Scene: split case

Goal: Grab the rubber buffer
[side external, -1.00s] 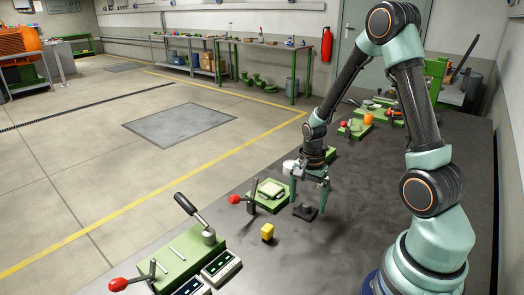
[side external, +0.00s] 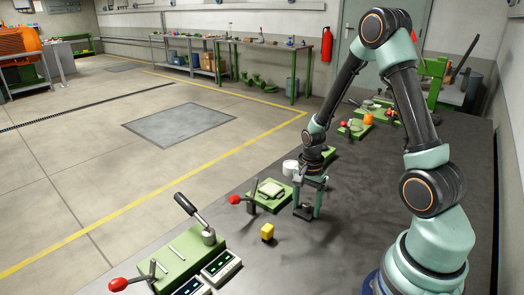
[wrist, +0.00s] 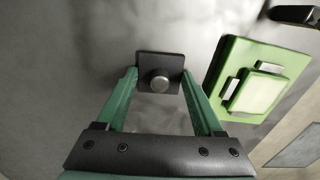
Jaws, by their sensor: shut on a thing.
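The rubber buffer is a dark square block with a round grey stud on top. It sits on the dark bench in the side view (side external: 304,212) and shows at the centre of the wrist view (wrist: 159,61). My gripper (side external: 307,212) points down over it, one finger at each side. In the wrist view, my gripper's fingertips (wrist: 158,77) meet the left and right edges of the square block. The gripper is shut on the buffer. The side view does not show any clear lift off the bench.
A green fixture with a pale square block (side external: 270,194) stands close to the left, also in the wrist view (wrist: 260,82). A larger green lever fixture (side external: 187,250) is at front left. The bench right of the gripper is clear.

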